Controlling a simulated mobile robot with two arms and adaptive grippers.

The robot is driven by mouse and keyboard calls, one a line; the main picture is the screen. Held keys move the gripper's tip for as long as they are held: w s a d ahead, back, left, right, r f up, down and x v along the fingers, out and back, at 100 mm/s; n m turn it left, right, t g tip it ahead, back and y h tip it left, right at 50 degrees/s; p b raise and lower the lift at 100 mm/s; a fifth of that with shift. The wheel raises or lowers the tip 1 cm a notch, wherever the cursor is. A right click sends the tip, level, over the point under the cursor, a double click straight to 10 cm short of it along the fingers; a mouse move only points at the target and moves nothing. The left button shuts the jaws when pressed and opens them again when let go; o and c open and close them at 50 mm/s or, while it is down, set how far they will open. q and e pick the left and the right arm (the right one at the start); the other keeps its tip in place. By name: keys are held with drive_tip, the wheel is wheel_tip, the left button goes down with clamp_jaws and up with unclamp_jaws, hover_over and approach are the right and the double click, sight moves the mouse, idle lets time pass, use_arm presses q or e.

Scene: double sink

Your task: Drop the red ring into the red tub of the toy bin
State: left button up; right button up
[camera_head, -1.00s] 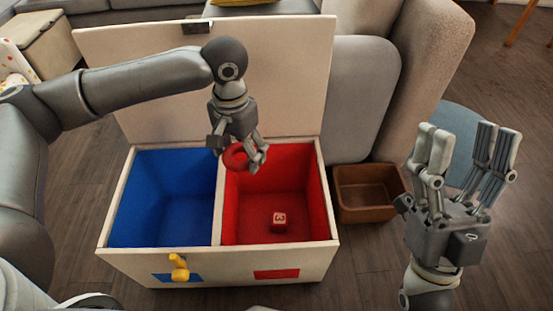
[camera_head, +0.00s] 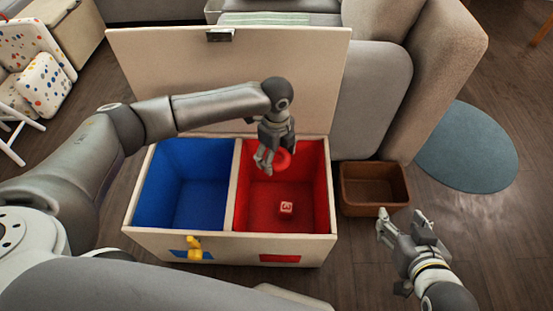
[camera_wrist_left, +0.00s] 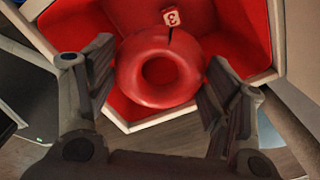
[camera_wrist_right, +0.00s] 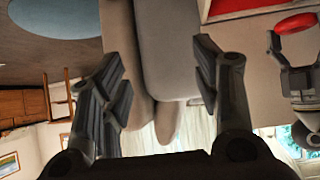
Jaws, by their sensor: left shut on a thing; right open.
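The toy bin stands open, its lid (camera_head: 230,80) raised at the back. The red tub (camera_head: 254,207) is its right compartment, and a small red cube (camera_head: 286,207) lies on its floor. My left gripper (camera_head: 268,162) is shut on the red ring (camera_head: 284,161) above the back part of the red tub. In the left wrist view, the ring (camera_wrist_left: 130,78) sits between the fingers with the red tub behind it. My right gripper (camera_head: 405,222) is open and empty at the lower right, away from the bin.
The blue tub (camera_head: 180,195) is the left compartment and looks empty. A white divider (camera_head: 232,190) separates the tubs. A brown box (camera_head: 375,185) stands right of the bin. A sofa (camera_head: 370,80) is behind.

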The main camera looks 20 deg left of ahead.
drive_tip(key=s+d+f+g+h+p, duration=0.1)
drive_tip(key=s+d+f+g, duration=0.15)
drive_tip(key=s, duration=0.35)
drive_tip(key=s+d+f+g+h+p, duration=0.1)
drive_tip(key=s+f+g, duration=0.1)
drive_tip(key=s+g, duration=0.25)
drive_tip(key=w+a+r+t+y+b, duration=0.1)
drive_tip(key=w+a+r+t+b, duration=0.1)
drive_tip(key=w+r+t, duration=0.3)
drive_tip(key=w+a+r+t+y+b, duration=0.1)
drive_tip(key=w+a+r+t+y, duration=0.2)
drive_tip(key=w, duration=0.5)
use_arm(q)
wheel_tip(320, 180, down, 10)
drive_tip(key=s+m+b, duration=0.1)
drive_tip(key=m+b, duration=0.2)
drive_tip(key=m, duration=0.4)
drive_tip(key=shift+d, duration=0.2)
use_arm(e)
wheel_tip(320, 180, up, 15)
drive_tip(key=w+a+t+y, duration=0.1)
drive_tip(key=a+t+y, duration=0.1)
drive_tip(key=t, duration=0.8)
drive_tip(key=shift+w+r+t, duration=0.2)
drive_tip(key=shift+w+t, duration=0.1)
use_arm(q)
drive_tip(key=shift+r, duration=0.1)
use_arm(e)
drive_tip(key=shift+a, duration=0.1)
